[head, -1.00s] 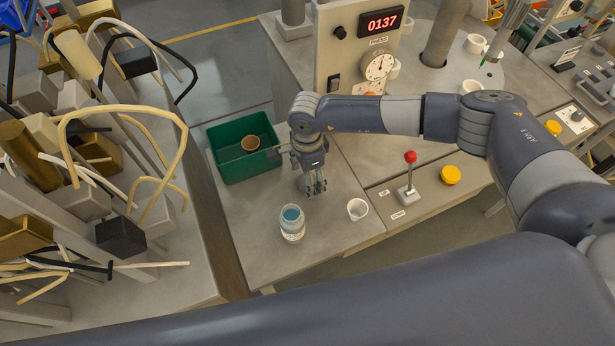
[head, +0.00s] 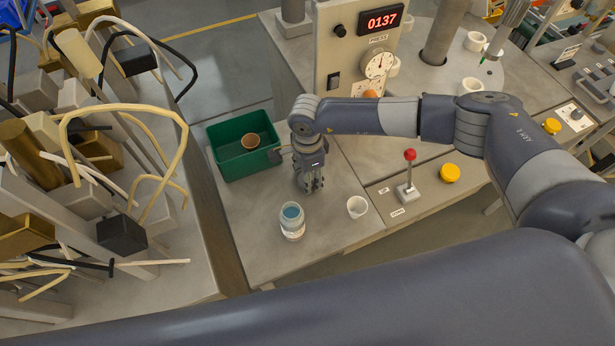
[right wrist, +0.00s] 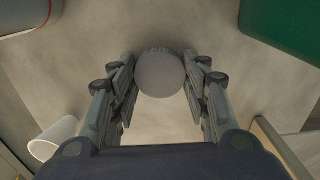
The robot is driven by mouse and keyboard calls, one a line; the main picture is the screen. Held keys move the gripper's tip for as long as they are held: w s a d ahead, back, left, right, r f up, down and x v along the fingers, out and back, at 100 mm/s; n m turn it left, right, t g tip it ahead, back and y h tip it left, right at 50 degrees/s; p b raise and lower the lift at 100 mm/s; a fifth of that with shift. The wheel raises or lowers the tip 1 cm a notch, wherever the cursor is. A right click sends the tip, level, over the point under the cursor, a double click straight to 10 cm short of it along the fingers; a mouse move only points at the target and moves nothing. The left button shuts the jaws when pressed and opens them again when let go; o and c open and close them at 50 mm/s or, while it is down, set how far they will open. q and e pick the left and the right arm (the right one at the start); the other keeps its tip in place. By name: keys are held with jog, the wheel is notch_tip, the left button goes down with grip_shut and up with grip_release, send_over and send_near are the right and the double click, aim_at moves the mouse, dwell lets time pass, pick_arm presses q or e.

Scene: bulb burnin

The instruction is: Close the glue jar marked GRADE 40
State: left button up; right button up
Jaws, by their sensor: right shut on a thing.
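A glass jar (head: 292,222) with a pale label and blue contents at its top stands upright and open on the grey table. Its lettering is too small to read. My right gripper (head: 313,186) points down behind and slightly right of the jar, apart from it. In the right wrist view, the right fingers (right wrist: 160,88) are shut on a round grey lid with a ribbed rim (right wrist: 160,74). In the head view the fingers mostly hide this lid. My left gripper is not in view.
A green bin (head: 227,163) holding a brown pot (head: 250,142) stands left of the gripper. A white cup (head: 357,207) is right of the jar. A red-knobbed lever (head: 409,157) and a yellow round piece (head: 450,173) are farther right. Bare table lies around the jar.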

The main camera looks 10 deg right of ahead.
notch_tip(320, 180, up, 10)
jog(key=b, duration=0.3)
jog(key=shift+b, duration=0.3)
